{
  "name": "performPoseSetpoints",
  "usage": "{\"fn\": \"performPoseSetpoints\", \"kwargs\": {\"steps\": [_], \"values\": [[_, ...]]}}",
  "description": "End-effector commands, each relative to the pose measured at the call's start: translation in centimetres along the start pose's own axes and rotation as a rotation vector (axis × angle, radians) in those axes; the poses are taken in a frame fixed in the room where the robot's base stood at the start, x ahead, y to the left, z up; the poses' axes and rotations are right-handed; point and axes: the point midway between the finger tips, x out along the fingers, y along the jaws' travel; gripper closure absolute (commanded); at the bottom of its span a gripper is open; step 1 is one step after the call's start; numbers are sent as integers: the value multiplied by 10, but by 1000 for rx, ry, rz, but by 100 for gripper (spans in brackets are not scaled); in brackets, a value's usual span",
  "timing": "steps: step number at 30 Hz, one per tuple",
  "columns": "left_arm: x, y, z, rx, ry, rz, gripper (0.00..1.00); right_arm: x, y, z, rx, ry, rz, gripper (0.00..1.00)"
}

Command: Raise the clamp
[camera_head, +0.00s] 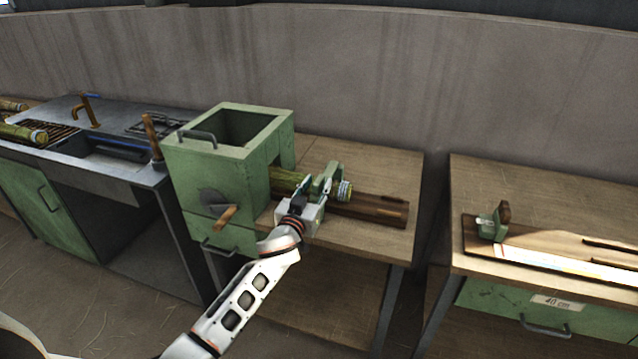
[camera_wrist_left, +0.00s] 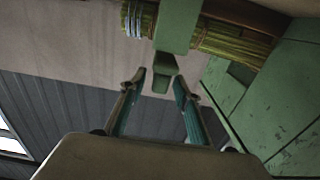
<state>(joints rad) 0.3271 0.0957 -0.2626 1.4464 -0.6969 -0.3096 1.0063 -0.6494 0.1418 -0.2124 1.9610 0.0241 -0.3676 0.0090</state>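The green clamp (camera_head: 325,180) stands at the right of the green winding box, over a straw bundle (camera_head: 290,182) with pale bands at its end. In the left wrist view the clamp (camera_wrist_left: 178,28) crosses in front of the bundle (camera_wrist_left: 232,42), and its small green tab (camera_wrist_left: 163,72) points toward my gripper. My left gripper (camera_head: 312,200) is just in front of the clamp in the head view. In the wrist view its two fingers (camera_wrist_left: 160,82) are apart, with the tab between or just beyond the tips; contact is unclear. My right gripper is not in view.
The green box (camera_head: 215,165) with a wooden-handled crank (camera_head: 225,216) stands left of the clamp on a wooden table (camera_head: 385,165). A dark board (camera_head: 370,210) lies right of it. Another table (camera_head: 530,175) stands right, across a gap. A sink counter (camera_head: 90,175) is left.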

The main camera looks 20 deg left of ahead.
Motion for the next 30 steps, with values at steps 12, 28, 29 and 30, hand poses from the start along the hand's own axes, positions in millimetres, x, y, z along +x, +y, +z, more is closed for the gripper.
{"fn": "performPoseSetpoints", "kwargs": {"steps": [12, 28, 29, 30], "values": [[19, 1, 0, -1, 0, 1, 68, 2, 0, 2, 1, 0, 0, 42], [22, 1, -2, 0, -5, 1, 100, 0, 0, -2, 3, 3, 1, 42], [23, 1, -3, 0, -7, 1, 100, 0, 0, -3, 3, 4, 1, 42], [26, 1, -4, 0, -11, 1, 100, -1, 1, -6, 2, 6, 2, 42]]}}
